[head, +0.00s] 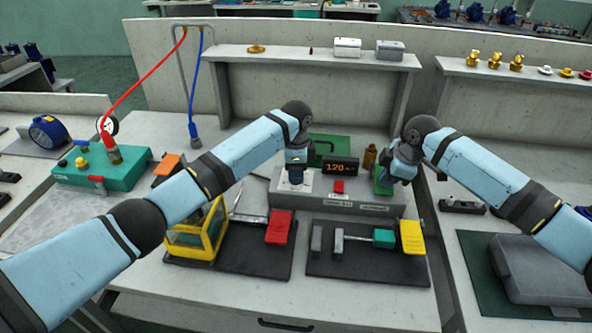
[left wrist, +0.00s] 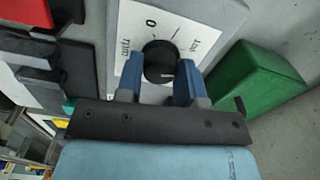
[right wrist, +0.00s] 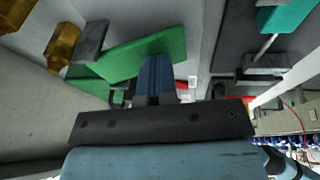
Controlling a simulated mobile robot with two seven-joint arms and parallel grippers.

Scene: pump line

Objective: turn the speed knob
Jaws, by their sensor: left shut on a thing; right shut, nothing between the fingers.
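The black speed knob (left wrist: 160,62) sits on a white dial plate (left wrist: 137,28) marked with a 0 and other print. My left gripper (left wrist: 158,85) is shut on the knob, one blue finger on each side of it. In the head view my left gripper (head: 296,170) reaches down onto the grey control box (head: 318,190), and the arm hides the knob. The box's display (head: 341,168) reads about 120, with a red button (head: 339,187) below it. My right gripper (right wrist: 158,80) is shut and empty, beside a green block (right wrist: 135,55) at the right end of the box.
A yellow machine (head: 197,235) and a red clamp handle (head: 280,227) stand in front of the box. A dark plate (head: 345,265) holds a yellow-handled clamp (head: 412,237). A brass fitting (head: 370,156) stands behind the box.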

